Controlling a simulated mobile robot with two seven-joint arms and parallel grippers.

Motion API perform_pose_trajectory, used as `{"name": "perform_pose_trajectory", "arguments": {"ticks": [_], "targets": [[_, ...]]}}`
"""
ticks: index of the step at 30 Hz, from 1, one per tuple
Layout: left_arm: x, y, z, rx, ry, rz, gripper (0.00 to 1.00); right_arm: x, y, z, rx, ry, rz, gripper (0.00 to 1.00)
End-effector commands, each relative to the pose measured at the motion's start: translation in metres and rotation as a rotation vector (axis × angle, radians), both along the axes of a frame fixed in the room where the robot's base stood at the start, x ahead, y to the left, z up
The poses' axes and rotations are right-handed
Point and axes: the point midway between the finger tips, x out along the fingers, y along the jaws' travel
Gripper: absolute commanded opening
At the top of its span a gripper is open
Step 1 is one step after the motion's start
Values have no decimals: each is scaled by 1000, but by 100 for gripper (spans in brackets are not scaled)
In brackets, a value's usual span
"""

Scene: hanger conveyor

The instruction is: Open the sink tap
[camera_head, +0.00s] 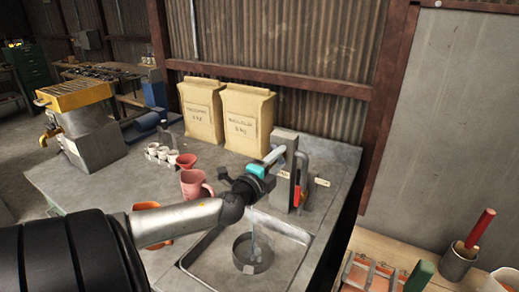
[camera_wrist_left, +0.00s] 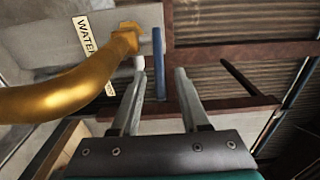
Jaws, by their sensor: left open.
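The tap shows in the left wrist view as a curved brass spout (camera_wrist_left: 60,95) coming from a grey block labelled "WATER" (camera_wrist_left: 90,35). A blue upright lever (camera_wrist_left: 159,65) stands beside it, in the gap between the fingertips of my left gripper (camera_wrist_left: 160,82). The fingers are apart; I cannot tell whether either touches the lever. In the head view my left gripper (camera_head: 276,155) reaches the grey tap post (camera_head: 284,140) behind the sink (camera_head: 210,254) and hides most of the spout. My right gripper is out of view.
A round metal pot (camera_head: 243,262) sits in the sink, with a thin pale blue streak above it. A red handle (camera_head: 297,190) stands right of my gripper. Cups (camera_head: 194,184) and paper bags (camera_head: 246,122) stand on the counter. A wooden table (camera_head: 400,250) is at right.

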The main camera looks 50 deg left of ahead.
Motion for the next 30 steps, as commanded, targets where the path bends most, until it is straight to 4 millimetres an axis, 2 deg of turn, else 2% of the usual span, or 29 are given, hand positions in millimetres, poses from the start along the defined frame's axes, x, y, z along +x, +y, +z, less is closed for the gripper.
{"name": "perform_pose_trajectory", "arguments": {"ticks": [14,27,30], "targets": [[-54,-15,-2,-5,3,0,45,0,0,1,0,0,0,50],[-119,-32,-1,-1,3,3,45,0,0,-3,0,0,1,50],[-128,-35,-2,-3,1,3,45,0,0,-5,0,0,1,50]]}}
